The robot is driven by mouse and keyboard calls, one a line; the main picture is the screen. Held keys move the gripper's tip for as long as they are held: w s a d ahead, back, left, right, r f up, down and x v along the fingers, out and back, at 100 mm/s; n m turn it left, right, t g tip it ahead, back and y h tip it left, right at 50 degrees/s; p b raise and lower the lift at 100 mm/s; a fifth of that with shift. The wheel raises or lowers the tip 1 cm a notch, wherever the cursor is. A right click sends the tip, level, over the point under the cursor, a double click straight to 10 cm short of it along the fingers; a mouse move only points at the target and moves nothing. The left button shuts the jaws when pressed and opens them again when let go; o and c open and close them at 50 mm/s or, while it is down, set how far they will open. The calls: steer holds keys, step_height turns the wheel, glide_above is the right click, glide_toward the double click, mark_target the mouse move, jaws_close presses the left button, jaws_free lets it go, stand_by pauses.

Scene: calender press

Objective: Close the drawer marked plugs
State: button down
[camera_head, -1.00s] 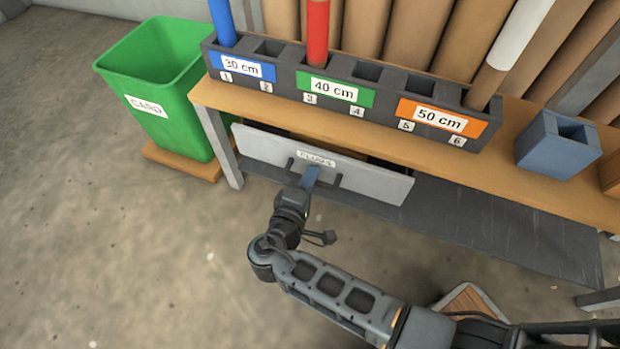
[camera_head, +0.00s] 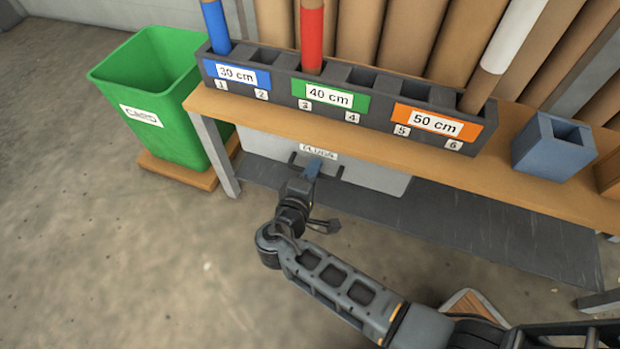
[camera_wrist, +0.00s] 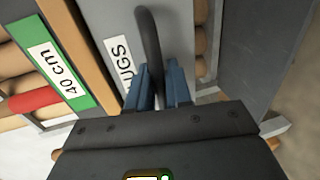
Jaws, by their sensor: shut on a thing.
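The drawer (camera_head: 374,179) marked plugs has a light grey front under the wooden bench top. Its front sits close beneath the bench edge, and no open gap shows above it in the head view. Its label (camera_head: 319,152) is partly readable, and in the wrist view the label (camera_wrist: 118,62) shows "UGS". My gripper (camera_head: 313,168) is at the drawer front. In the wrist view its blue fingers (camera_wrist: 161,85) are shut on the dark drawer handle (camera_wrist: 149,40), one on each side of the bar. The fingers hide part of the handle.
A bench (camera_head: 525,177) carries a dark rack (camera_head: 383,117) with 30, 40 and 50 cm labels and coloured tubes. A blue holder (camera_head: 551,147) stands at right. A green bin (camera_head: 150,90) stands at left. The floor in front is clear on the left.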

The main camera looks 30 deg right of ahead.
steer(key=shift+w+d, duration=0.1)
steer(key=shift+d, duration=0.05)
steer(key=c, duration=1.2)
jaws_free()
steer(key=shift+p+v, duration=1.2)
steer(key=shift+v, duration=2.7)
